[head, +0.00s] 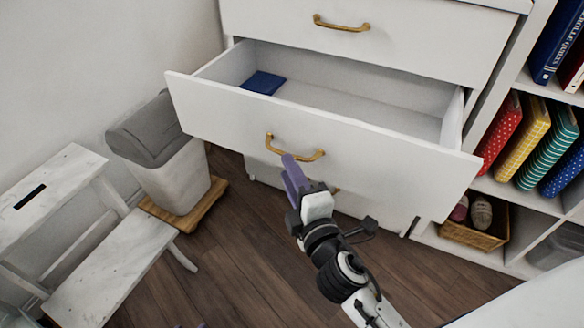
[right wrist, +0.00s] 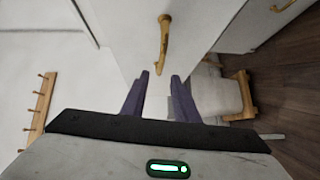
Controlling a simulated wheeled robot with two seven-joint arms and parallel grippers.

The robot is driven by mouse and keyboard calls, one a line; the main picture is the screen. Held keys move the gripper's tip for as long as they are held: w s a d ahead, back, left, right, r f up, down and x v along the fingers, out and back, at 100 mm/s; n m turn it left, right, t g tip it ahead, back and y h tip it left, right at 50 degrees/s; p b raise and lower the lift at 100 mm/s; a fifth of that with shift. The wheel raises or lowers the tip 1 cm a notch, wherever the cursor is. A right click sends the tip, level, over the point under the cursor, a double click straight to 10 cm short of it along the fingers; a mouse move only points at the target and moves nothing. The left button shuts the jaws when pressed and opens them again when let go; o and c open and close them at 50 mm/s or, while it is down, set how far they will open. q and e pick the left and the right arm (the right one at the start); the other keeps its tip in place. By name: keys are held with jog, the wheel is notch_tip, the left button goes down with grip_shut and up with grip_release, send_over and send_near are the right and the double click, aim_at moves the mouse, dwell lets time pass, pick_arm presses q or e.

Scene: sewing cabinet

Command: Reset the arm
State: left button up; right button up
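The white cabinet's drawer (head: 315,122) is pulled open, with a folded dark blue item (head: 263,82) inside at the left. Its brass handle (head: 296,150) is on the front. My right gripper (head: 291,166) is just in front of and below the handle. In the right wrist view the purple fingers are apart with nothing between them, and the handle (right wrist: 164,42) shows beyond the fingertips, apart from them. Of my left gripper, only small purple tips seem to show at the bottom edge of the head view; their state is unclear.
A grey-lidded bin (head: 170,160) on a wooden base and a white step stool (head: 105,265) stand at the left. A shelf with books (head: 525,135) and a basket (head: 472,234) is at the right. Wooden floor (head: 235,265) is clear between.

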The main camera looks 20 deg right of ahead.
pick_arm(q)
jog(key=shift+a+f, duration=0.1)
pick_arm(e)
jog(key=shift+w, duration=0.15)
pick_arm(q)
jog(key=shift+w, duration=0.1)
